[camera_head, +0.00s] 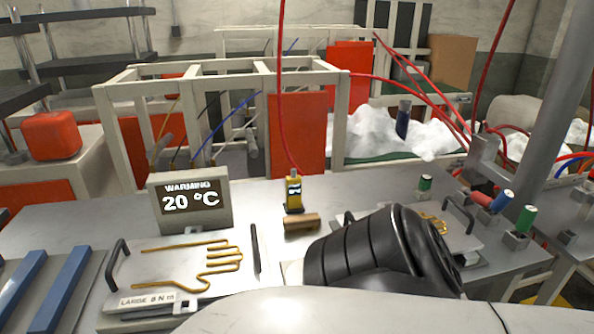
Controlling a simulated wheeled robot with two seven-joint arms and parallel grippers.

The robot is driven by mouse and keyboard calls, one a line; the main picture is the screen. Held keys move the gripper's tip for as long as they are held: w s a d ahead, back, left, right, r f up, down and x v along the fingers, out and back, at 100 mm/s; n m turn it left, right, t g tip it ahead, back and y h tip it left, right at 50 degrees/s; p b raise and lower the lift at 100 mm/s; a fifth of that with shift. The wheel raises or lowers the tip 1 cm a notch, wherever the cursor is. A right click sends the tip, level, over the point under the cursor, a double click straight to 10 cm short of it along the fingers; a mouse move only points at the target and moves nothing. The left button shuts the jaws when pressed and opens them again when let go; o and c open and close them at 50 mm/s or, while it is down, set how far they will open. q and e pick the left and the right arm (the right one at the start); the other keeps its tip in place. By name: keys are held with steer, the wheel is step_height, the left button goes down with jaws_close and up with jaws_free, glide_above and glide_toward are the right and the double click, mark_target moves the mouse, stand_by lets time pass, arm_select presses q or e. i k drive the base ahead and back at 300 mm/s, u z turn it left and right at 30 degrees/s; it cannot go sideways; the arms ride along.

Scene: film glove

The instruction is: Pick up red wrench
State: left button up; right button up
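I cannot make out a red wrench anywhere in the head view. A white arm link of mine with a black ribbed joint crosses the bottom centre and right, covering part of the grey table (275,196). Neither gripper's fingers show. What lies behind my arm is hidden.
A glove-shaped wire plate (130,271) lies at the left front, beside blue bars (66,285). Behind it stands a display (190,203) reading "WARMING 20 °C". Coloured cylinders (525,219) stand right. A pale frame (338,125) rises behind.

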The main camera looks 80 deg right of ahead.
mark_target(480, 199)
steer(key=i, duration=0.45)
steer(key=z, duration=0.9)
